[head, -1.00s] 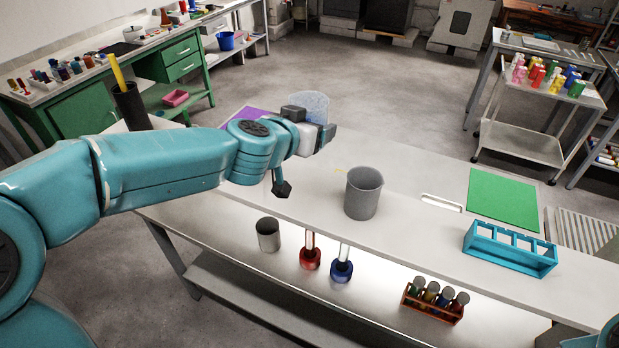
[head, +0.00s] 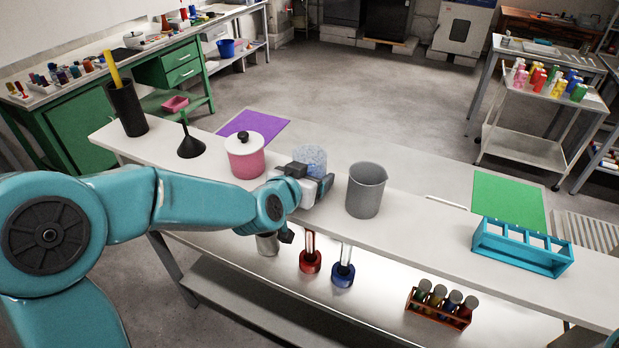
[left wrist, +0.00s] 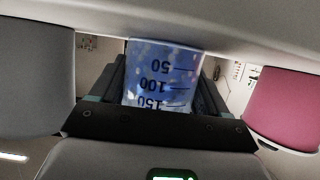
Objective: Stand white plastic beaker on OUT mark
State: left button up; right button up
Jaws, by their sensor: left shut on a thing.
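The white plastic beaker (head: 311,156) looks translucent and bluish. My left gripper (head: 312,176) is shut on it, at the shelf top between the pink pot and the grey beaker. In the left wrist view the beaker (left wrist: 163,75) sits between the fingers, its 50, 100 and 150 marks upside down in the picture. My gripper hides its lower part in the head view, so I cannot tell whether it touches the surface. I cannot make out an OUT mark. My right gripper is out of view.
A grey beaker (head: 366,190) stands close right of my left gripper, and a lidded pink pot (head: 245,158) close left.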

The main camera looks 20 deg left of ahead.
pick_arm(q)
jog(key=shift+s+r, duration=0.1)
jog(key=shift+d, duration=0.1)
jog(key=shift+f, duration=0.25)
jog(key=o, duration=1.1)
